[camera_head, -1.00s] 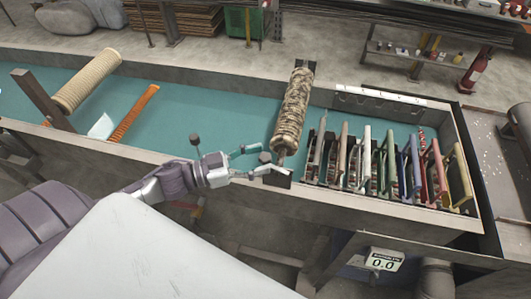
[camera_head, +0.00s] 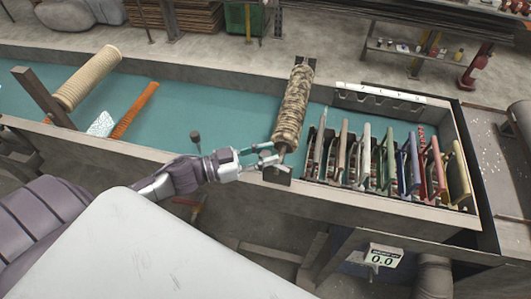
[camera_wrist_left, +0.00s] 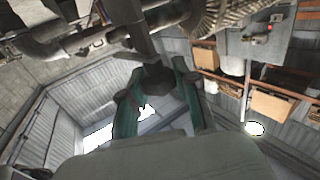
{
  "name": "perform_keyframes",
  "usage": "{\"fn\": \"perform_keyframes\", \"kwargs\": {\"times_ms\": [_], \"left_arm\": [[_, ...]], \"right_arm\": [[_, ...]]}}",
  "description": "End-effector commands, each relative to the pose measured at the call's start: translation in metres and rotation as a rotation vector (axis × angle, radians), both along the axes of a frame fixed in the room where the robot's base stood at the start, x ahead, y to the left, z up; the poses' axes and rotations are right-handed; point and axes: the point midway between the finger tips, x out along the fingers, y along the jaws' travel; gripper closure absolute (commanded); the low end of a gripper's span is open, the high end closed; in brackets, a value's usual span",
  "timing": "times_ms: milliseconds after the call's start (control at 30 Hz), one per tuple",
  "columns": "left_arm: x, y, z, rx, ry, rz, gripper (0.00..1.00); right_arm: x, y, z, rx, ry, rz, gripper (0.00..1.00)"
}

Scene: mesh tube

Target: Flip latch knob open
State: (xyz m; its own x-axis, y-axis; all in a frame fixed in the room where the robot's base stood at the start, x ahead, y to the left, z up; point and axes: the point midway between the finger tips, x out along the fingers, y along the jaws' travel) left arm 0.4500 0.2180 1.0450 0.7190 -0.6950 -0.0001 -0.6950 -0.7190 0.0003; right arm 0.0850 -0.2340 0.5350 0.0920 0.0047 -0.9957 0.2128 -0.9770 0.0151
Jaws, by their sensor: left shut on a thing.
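The latch knob (camera_wrist_left: 157,78) is a dark, faceted knob on a grey post, seen in the left wrist view. My left gripper (camera_wrist_left: 158,92) has its greenish fingers closed on either side of it. In the head view the left gripper (camera_head: 268,157) reaches in from the left to the front bracket (camera_head: 277,175) of the patterned mesh roller (camera_head: 293,105). The knob is mostly hidden there by the fingers. My right gripper is not in view.
Another dark knob (camera_head: 195,136) on a stem stands left of my gripper at the trough's front edge. A rack of several coloured frames (camera_head: 388,160) is close on the right. An orange mesh tube (camera_head: 135,110) and a beige roll (camera_head: 87,78) lie left. The teal trough floor (camera_head: 215,105) between is clear.

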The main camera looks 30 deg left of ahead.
Motion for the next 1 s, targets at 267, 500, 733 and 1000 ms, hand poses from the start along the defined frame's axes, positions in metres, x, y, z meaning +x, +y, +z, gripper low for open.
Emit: {"fn": "perform_keyframes", "kwargs": {"times_ms": [267,500,733,1000], "left_arm": [[0.001,0.001,-0.001,0.004,-0.002,-0.064,1.0],[0.002,0.002,-0.004,0.007,-0.004,-0.228,1.0],[0.003,0.002,-0.005,0.006,-0.006,-0.441,1.0],[0.003,0.001,-0.005,0.004,-0.007,-0.697,1.0]], "right_arm": [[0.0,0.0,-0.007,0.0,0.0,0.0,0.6],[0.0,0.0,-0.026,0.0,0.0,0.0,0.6],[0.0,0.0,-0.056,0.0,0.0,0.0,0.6],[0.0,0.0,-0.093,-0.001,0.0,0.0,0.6]]}}
